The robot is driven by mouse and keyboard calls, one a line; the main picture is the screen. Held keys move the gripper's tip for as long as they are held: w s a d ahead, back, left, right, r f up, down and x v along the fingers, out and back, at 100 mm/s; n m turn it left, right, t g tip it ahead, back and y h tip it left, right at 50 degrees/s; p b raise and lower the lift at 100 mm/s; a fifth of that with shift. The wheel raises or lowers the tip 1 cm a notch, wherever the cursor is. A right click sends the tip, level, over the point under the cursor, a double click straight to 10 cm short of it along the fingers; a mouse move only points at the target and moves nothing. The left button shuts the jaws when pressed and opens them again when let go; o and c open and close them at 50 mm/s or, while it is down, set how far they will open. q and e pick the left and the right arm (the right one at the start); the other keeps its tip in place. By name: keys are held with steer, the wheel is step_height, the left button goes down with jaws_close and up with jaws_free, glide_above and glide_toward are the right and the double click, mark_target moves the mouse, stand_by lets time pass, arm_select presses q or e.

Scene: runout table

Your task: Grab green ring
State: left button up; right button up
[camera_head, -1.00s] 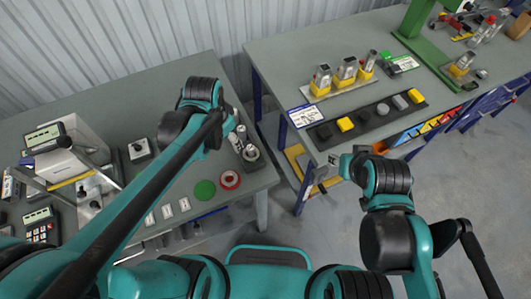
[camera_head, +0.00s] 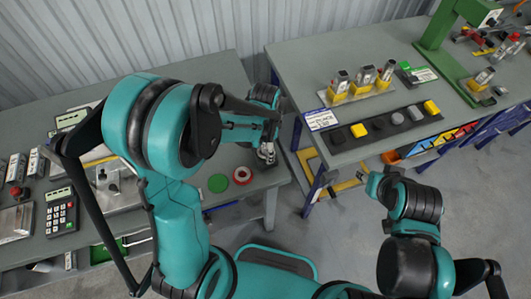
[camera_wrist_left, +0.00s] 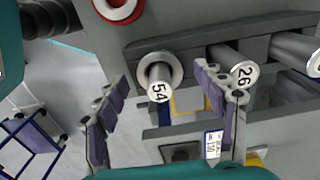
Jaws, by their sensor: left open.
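A flat round green piece (camera_head: 218,183) lies on the left table near its front edge; I cannot tell if it has a hole. It is not seen in the left wrist view. My left gripper (camera_head: 268,152) is over the table's right end, to the right of and behind the green piece. In the left wrist view its fingers (camera_wrist_left: 162,78) are spread, with a metal cylinder marked 54 (camera_wrist_left: 160,82) beyond them. My right gripper (camera_head: 368,178) is low over the gap right of the table; its jaws are too small to judge.
Another cylinder marked 26 (camera_wrist_left: 235,68) stands near the left fingers. A keypad device (camera_head: 62,212) is at the left. The right table (camera_head: 300,70) holds a dark strip of yellow and grey blocks (camera_head: 385,128). A floor gap separates the tables.

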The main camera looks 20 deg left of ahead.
arm_select(q)
steer(key=shift+f, duration=0.25)
steer(key=c, duration=1.3)
steer(key=shift+c, duration=0.2)
